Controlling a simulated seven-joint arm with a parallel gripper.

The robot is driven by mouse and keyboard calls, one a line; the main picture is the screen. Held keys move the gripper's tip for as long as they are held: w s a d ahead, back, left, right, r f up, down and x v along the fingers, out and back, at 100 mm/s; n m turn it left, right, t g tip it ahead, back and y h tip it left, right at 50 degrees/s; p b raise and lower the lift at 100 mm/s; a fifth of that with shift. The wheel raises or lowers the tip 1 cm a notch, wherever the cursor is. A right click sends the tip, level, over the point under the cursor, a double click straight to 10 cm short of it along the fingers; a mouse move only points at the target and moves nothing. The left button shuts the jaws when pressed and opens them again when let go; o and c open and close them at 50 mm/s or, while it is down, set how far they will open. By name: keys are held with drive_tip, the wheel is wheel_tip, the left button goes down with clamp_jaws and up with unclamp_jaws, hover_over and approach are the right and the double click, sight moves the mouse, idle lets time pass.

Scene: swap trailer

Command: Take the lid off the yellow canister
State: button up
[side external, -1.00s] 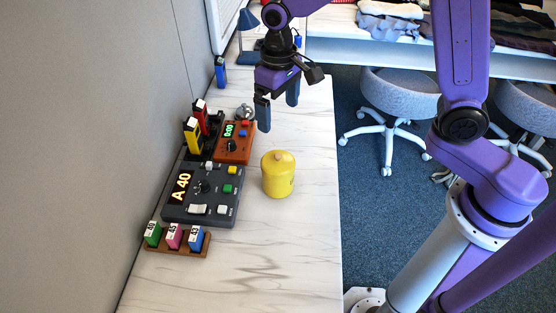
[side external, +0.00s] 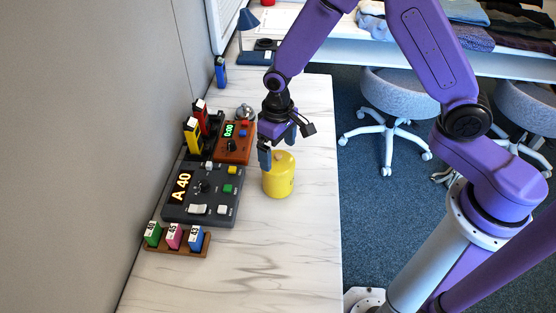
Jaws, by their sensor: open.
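The yellow canister (side external: 278,182) stands upright on the white marbled table. Its yellow lid (side external: 284,160) is on top, and my gripper partly hides the lid's knob. My gripper (side external: 279,153) is open at the canister's top. One finger shows at the lid's left side, and the other is behind or beside the lid. I cannot tell whether either finger touches it.
Left of the canister are a dark grey control box (side external: 203,195), an orange timer box (side external: 234,143) and a rack (side external: 178,242) with green, pink and blue blocks. Yellow and red blocks stand behind. The table front (side external: 260,270) is clear.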

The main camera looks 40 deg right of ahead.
drive_tip(key=shift+f, duration=1)
drive_tip(key=c, duration=1)
drive_tip(key=shift+c, duration=0.3)
